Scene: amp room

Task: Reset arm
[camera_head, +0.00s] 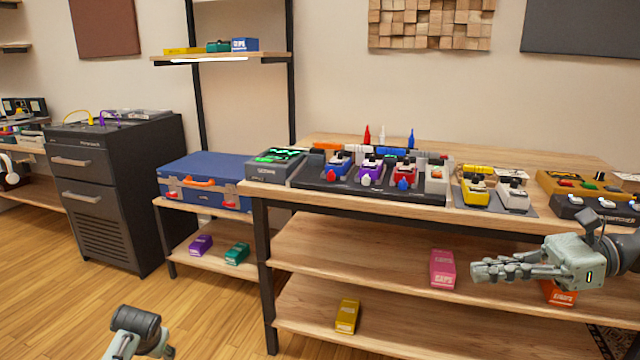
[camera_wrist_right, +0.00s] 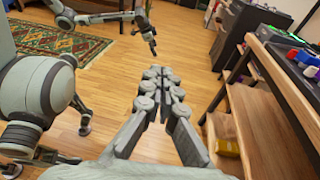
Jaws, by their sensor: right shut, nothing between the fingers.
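My right gripper (camera_head: 480,271) is in front of the wooden bench at the right of the head view, pointing left. Its fingers are shut together with nothing between them. In the right wrist view the closed fingers (camera_wrist_right: 158,75) point out over bare wood floor. Part of my left arm shows at the bottom left of the head view. My left gripper (camera_wrist_right: 151,42) appears small at the top of the right wrist view, pointing down, away from the furniture; its fingers are too small to judge.
The wooden bench (camera_head: 338,244) holds a pedalboard (camera_head: 330,191) and several pedals. A pink pedal box (camera_head: 442,268) sits on a shelf near my right gripper, and an orange box (camera_head: 558,294) is partly behind it. A blue case (camera_head: 210,172) and dark cabinet (camera_head: 125,200) stand left. Floor at left is clear.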

